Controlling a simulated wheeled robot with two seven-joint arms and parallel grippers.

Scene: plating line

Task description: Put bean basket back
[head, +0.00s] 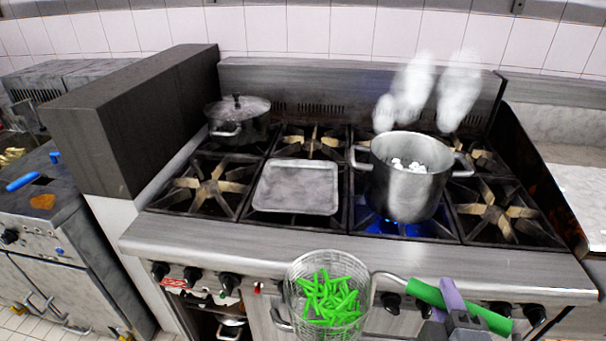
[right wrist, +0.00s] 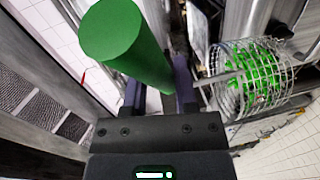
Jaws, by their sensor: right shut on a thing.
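The bean basket (head: 291,290) is a wire mesh basket full of green beans (head: 330,298). It hangs in front of the stove's front edge, in the lower middle of the head view. Its wire runs right to a thick green handle (head: 490,318). My right gripper (head: 449,297) is shut on this handle, with a purple finger showing against it. In the right wrist view, the handle (right wrist: 120,40) passes between the fingers and the basket (right wrist: 222,92) shows at the right. A steel pot (head: 402,190) with white pieces in it stands on a lit burner, steaming. My left gripper is not in view.
A square metal tray (head: 297,208) lies on the burners left of the pot. A lidded pan (head: 238,120) stands at the back left. A tall dark panel (head: 140,120) edges the stove's left side. Knobs line the front panel (head: 200,255).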

